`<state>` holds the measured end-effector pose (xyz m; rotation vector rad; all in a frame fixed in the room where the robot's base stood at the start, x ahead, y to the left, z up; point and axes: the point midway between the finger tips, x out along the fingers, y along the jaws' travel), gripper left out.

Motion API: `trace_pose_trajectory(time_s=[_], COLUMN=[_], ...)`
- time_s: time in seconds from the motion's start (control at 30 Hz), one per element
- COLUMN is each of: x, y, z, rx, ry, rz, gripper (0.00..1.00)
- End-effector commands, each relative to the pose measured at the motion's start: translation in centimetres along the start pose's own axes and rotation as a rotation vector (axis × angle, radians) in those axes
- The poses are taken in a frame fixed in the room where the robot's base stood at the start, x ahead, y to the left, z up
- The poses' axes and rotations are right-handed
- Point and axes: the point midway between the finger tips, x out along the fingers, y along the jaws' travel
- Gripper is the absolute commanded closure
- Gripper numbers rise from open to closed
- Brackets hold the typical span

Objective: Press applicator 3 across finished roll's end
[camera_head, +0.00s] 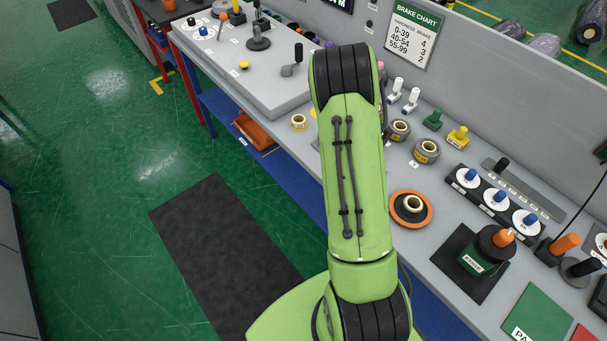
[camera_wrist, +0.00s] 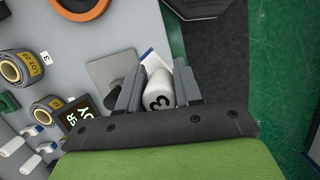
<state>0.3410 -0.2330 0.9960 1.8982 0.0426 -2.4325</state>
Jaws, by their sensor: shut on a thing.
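In the wrist view my gripper (camera_wrist: 157,77) is shut on a white applicator (camera_wrist: 158,90) marked 3, held between its two grey fingers. A white and blue edge shows just beyond the applicator. A grey square plate (camera_wrist: 104,67) lies left of the fingers, with a dark shape on it partly hidden by the left finger. I cannot identify the finished roll for certain. Wrapped rolls with yellow cores (camera_head: 399,130) (camera_head: 426,151) stand on the bench; they also show at the left of the wrist view (camera_wrist: 12,70). In the head view my arm hides the gripper and applicator.
An orange-rimmed disc with a roll core (camera_head: 411,207) sits right of my arm. The bench's front edge is near.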

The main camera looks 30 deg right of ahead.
Motion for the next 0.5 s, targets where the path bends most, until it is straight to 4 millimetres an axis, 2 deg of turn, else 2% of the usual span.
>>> trace_pose_trajectory(time_s=[0.03, 0.2, 0.3, 0.4, 0.5], x=[-0.4, -0.8, -0.9, -0.9, -0.9], y=[2.0, 7.8, 10.2, 11.6, 12.2], z=[1.8, 8.5, 12.4, 15.4, 17.0], rx=[0.009, -0.003, -0.011, -0.021, -0.028], ry=[-0.001, -0.011, -0.018, -0.024, -0.028], rz=[0.000, -0.001, -0.004, -0.008, -0.010], gripper=[1.00, 1.00, 1.00, 1.00, 1.00])
